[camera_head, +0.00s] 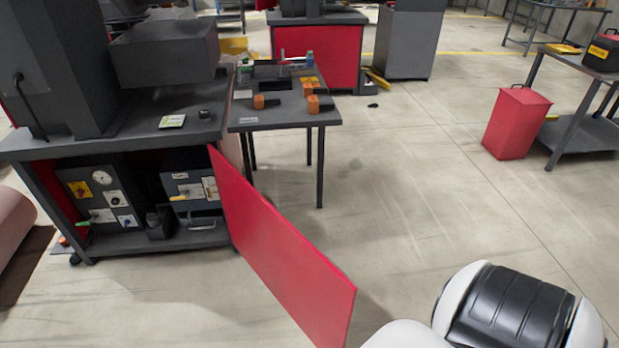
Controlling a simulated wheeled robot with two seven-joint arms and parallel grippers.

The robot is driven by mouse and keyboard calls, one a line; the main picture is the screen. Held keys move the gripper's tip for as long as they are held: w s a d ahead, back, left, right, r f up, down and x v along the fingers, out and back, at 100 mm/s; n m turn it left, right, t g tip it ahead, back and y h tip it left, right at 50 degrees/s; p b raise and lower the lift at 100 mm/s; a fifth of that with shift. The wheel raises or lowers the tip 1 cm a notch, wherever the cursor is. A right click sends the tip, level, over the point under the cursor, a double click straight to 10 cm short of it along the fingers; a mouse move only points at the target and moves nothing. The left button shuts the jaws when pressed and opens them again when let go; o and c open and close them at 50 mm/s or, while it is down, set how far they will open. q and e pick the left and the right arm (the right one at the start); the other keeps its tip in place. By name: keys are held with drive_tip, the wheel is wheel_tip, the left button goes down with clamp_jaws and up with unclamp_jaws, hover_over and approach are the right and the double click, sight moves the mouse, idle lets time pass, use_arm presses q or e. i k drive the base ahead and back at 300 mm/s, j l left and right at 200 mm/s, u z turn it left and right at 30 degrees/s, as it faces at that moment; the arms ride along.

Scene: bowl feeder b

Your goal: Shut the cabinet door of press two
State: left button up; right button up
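A flat red cabinet door (278,255) stands wide open. Its far edge meets the right side of the dark press cabinet (160,135), and its near edge reaches out toward me at the bottom middle. The open cabinet shows a gauge (102,177), switches and grey boxes inside. No label shows which press this is. Part of my own white and black arm is at the bottom right. Neither gripper shows in the head view.
A small dark table (285,118) with orange blocks stands right of the cabinet. A red bin (517,122) and a dark workbench (590,70) are at the right. The concrete floor right of the door is mostly clear. A pinkish rounded object (12,228) is at the left edge.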

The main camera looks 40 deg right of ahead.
sight(320, 299)
drive_tip(key=k+l, duration=0.1)
drive_tip(key=l, duration=0.35)
drive_tip(key=k+l+u, duration=0.1)
drive_tip(key=l, duration=0.3)
drive_tip(key=k+l+u, duration=0.1)
drive_tip(key=l, duration=0.35)
drive_tip(key=k+l, duration=0.2)
drive_tip(key=l, duration=0.2)
drive_tip(key=k+l+u, duration=0.1)
drive_tip(key=l, duration=0.3)
drive_tip(key=k+l, duration=0.6)
drive_tip(key=l, duration=0.1)
